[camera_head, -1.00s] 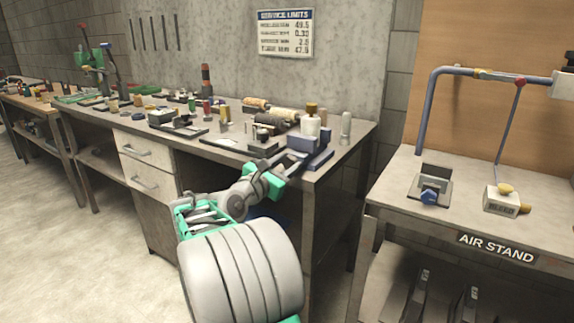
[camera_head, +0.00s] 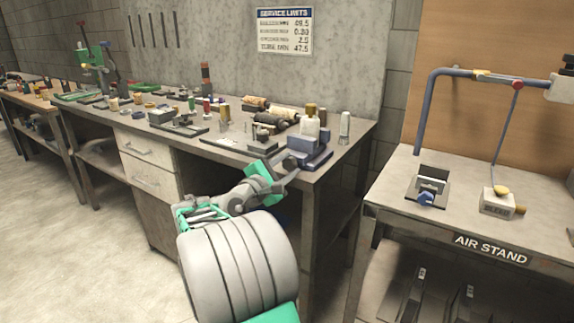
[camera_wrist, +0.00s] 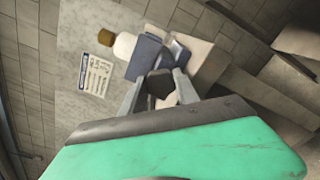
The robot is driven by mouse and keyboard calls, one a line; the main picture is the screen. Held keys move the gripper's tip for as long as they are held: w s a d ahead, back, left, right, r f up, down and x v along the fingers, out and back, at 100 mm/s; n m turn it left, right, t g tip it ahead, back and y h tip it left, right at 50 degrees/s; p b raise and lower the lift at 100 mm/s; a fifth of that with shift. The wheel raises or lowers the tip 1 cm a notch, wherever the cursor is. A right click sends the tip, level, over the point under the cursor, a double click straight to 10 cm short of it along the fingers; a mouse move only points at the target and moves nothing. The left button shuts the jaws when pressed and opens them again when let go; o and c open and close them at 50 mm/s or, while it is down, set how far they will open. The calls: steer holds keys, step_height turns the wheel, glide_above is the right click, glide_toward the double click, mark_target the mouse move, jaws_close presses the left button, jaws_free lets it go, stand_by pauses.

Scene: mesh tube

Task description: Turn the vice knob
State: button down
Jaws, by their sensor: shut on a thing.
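A blue vice (camera_head: 308,147) stands on the front right corner of the long workbench (camera_head: 345,145). It also shows in the wrist view (camera_wrist: 145,54), just beyond my fingers. My gripper (camera_head: 285,166) reaches this vice from the front at the bench edge. In the wrist view my gripper (camera_wrist: 160,86) is shut, its two grey fingers on either side of a dark knob (camera_wrist: 159,84).
A white bottle with a brown cap (camera_head: 310,122) stands close behind the vice. Several rollers and small parts (camera_head: 268,114) lie further left. The air stand (camera_head: 485,222) to the right carries a small fixture with a blue knob (camera_head: 426,198). Floor at left is clear.

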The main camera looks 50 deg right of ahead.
steer(key=shift+m, duration=0.8)
steer(key=c, duration=0.9)
jaws_free()
steer(key=shift+f, duration=0.1)
